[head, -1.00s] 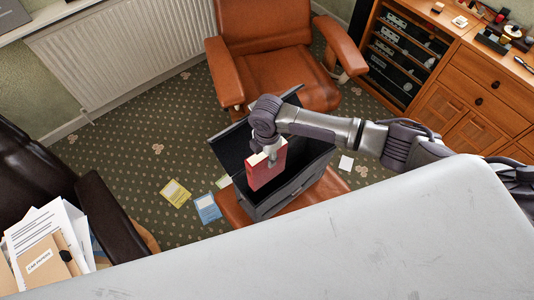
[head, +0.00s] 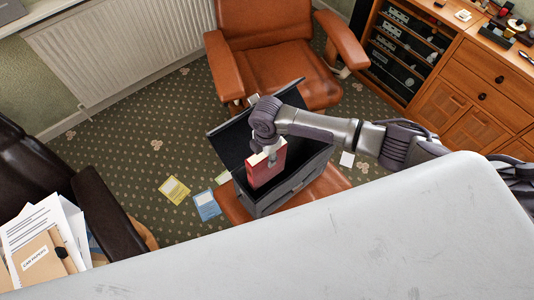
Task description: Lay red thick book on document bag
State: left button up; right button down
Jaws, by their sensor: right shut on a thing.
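The red thick book (head: 266,166) is upright in my right gripper (head: 270,154), which is shut on it. The book hangs at the left part of an open dark grey case (head: 285,192), which appears to be the document bag. The case's lid is tilted open and its inside is black. The case rests on an orange-brown leather seat or stool (head: 331,184). My gripper and forearm cover part of the case, and I cannot tell whether the book touches it. My left gripper is not in the picture.
A large pale surface (head: 370,235) fills the foreground. An orange-brown armchair (head: 275,70) stands behind the case. A dark chair (head: 35,165) with papers and a folder (head: 43,258) is at left. Yellow (head: 174,189) and blue (head: 206,205) items lie on the carpet. A wooden cabinet (head: 480,85) stands at right.

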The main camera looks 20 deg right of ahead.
jog(key=shift+f+b, duration=2.7)
jog(key=shift+f, duration=1.4)
jog(key=shift+f, duration=0.1)
jog(key=shift+f+b, duration=2.15)
jog(key=shift+f, duration=1.15)
